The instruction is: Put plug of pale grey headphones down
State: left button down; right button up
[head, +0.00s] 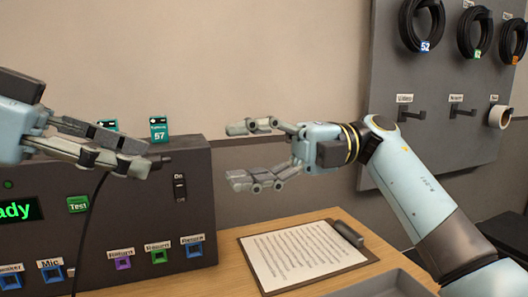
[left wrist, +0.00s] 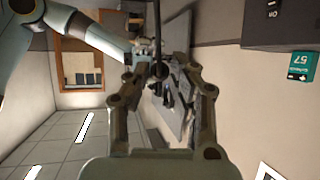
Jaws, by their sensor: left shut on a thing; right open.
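The pale grey headphones are not in view. My right gripper (head: 240,154) is open and empty, with its fingers pointing left above the clipboard.
The panel box (head: 130,220) has a Test button (head: 77,204), a switch (head: 180,187) and a row of coloured sockets. A clipboard (head: 305,255) lies on the wooden table (head: 222,272). A grey pegboard (head: 440,90) with coiled cables and hooks stands at right.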

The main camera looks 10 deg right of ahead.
aim_at(168, 162)
jog(key=a, duration=0.6)
jog(key=s+a, duration=0.1)
jog(key=a, duration=0.2)
jog(key=shift+s+a, duration=0.1)
jog(key=shift+a, duration=0.2)
jog(key=shift+f, duration=0.15)
grip_shut()
grip_release()
jog(key=shift+d, duration=0.1)
jog(key=w+d, duration=0.1)
jog(key=d, duration=1.1)
jog(key=shift+w, duration=0.25)
